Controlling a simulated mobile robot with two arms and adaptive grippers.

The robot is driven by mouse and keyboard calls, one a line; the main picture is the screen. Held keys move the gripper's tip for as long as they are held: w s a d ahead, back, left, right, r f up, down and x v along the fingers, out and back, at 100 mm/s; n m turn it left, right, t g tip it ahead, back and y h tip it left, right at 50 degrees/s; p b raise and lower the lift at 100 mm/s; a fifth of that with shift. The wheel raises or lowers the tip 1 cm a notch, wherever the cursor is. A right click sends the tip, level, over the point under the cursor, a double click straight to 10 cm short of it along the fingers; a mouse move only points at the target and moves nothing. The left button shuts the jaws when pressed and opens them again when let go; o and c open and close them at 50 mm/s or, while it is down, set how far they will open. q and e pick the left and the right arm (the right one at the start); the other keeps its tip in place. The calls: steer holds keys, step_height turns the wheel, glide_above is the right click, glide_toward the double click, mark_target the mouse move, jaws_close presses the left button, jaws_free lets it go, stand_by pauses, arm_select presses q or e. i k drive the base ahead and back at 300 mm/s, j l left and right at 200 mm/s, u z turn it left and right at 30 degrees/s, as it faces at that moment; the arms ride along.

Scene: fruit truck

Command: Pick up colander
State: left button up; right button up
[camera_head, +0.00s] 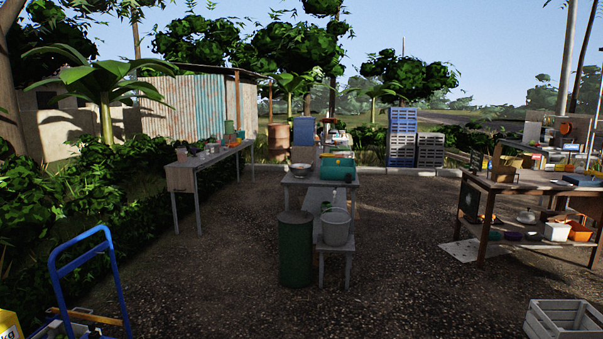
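I cannot surely pick out the colander at this distance. A small pale grey bowl-shaped thing (301,170) sits on the front left of the middle table (318,183) and may be it; I cannot see any holes. An orange round thing (565,128) stands up at the back of the right-hand table and is too small to identify. Neither of my grippers is in view.
A green barrel (295,250) and a grey bucket (335,227) on a low bench stand before the middle table. A brown workbench (520,190) is right, a long table (215,158) left. A blue hand-truck frame (85,285) and grey crate (566,321) are nearest. Gravel between is open.

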mark_target(299, 172)
steer(key=i+l+z, duration=0.25)
steer(key=i, duration=0.25)
steer(key=i+z, duration=0.25)
steer(key=i, duration=1.2)
steer(key=i+u, duration=0.15)
steer(key=i, duration=0.8)
steer(key=i+z, duration=0.2)
steer(key=i, duration=0.3)
steer(key=i+z, duration=0.15)
steer(key=i, duration=0.35)
steer(key=i+j+z, duration=0.2)
steer(key=i, duration=0.3)
steer(key=i+j+z, duration=0.15)
steer(key=i, duration=0.35)
steer(key=i+l+u, duration=0.1)
steer(key=i, duration=0.45)
steer(key=i+l+u, duration=0.15)
steer(key=i, duration=0.4)
steer(key=i+l+u, duration=0.1)
steer(key=i+l, duration=0.15)
steer(key=i, duration=0.25)
steer(key=i+l+u, duration=0.1)
steer(key=i+l, duration=0.15)
steer(key=i, duration=0.3)
